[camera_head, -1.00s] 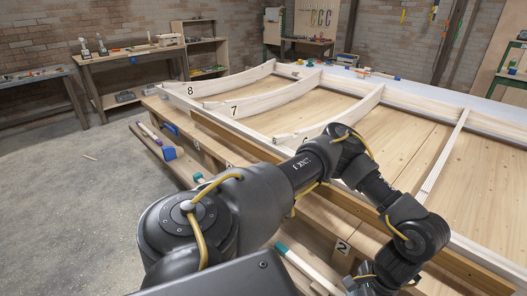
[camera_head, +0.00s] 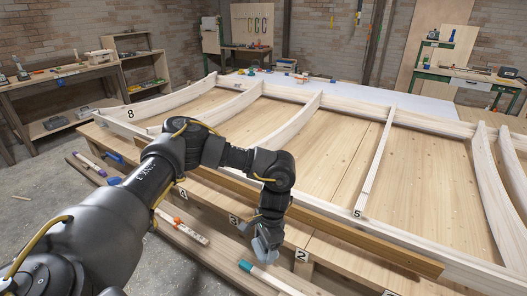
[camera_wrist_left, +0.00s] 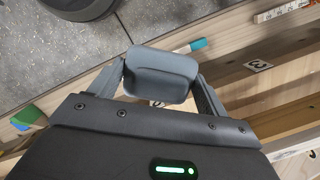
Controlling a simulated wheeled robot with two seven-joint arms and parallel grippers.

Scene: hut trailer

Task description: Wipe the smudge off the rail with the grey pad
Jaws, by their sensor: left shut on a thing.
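My left gripper (camera_head: 264,238) is shut on the grey pad (camera_head: 266,250) and points down, over the front of the long wooden bench near tags 2 and 3. The left wrist view shows the pad (camera_wrist_left: 160,72) clamped between both fingers of the gripper (camera_wrist_left: 158,80). A long brown wooden rail (camera_head: 340,226) runs along the front of the pale timber frame, behind the gripper. I cannot make out a smudge on any rail. My right gripper is not in view.
The pale frame (camera_head: 290,176) with curved ribs lies across the bench. A teal-ended strip (camera_head: 245,266) lies on the lower front ledge, close to the pad. A blue item (camera_head: 112,157) lies farther left. Grey floor is open at left.

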